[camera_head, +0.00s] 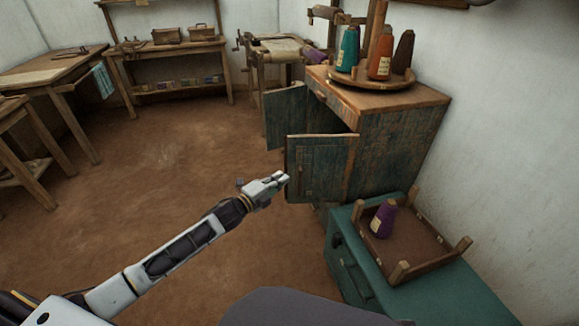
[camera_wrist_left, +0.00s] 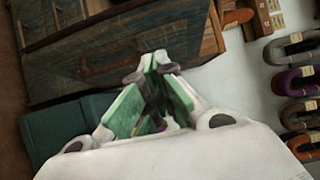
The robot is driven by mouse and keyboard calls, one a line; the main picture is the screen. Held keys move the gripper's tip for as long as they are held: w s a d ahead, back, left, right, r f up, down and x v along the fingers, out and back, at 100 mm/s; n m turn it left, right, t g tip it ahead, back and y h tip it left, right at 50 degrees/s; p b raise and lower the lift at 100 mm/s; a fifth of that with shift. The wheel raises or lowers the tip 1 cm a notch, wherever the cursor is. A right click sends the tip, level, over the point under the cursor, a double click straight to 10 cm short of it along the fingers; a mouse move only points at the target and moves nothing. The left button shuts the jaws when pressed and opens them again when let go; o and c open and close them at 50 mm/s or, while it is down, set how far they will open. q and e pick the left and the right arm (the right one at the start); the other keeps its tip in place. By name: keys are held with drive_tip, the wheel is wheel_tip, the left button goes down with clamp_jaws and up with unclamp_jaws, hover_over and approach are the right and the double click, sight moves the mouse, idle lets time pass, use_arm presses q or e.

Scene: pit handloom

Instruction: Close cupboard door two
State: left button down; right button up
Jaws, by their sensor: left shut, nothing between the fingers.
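The wooden cupboard (camera_head: 395,140) stands against the right wall with worn blue-green panels. Both of its doors stand open in the head view: the far door (camera_head: 287,115) and the near door (camera_head: 318,168). I cannot tell which one is door two. My left gripper (camera_head: 284,178) is shut and empty, at the free edge of the near door; I cannot tell whether it touches. In the left wrist view the shut fingers (camera_wrist_left: 155,70) show in front of the cupboard (camera_wrist_left: 125,55). My right gripper is in neither view.
A round tray (camera_head: 370,82) with several yarn cones stands on the cupboard. A green chest (camera_head: 440,295) with an upturned stool-like frame (camera_head: 425,262) and a purple cone (camera_head: 383,218) stands nearby. Tables line the back and left. The brown floor (camera_head: 150,180) between is clear.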

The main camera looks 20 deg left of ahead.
use_arm(q)
drive_tip(key=w, duration=0.1)
drive_tip(key=b, duration=0.2)
approach(299, 158)
drive_tip(key=shift+w+d, duration=1.25)
drive_tip(key=shift+d, duration=0.05)
drive_tip(key=shift+w+a, duration=0.25)
drive_tip(key=shift+w, duration=0.45)
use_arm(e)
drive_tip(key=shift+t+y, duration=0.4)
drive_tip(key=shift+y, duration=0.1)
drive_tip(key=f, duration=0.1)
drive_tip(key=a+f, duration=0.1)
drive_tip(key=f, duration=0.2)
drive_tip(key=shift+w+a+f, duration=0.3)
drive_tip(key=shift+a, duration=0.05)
use_arm(q)
drive_tip(key=shift+w, duration=0.1)
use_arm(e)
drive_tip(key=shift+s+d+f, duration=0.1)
use_arm(q)
drive_tip(key=shift+a, duration=0.1)
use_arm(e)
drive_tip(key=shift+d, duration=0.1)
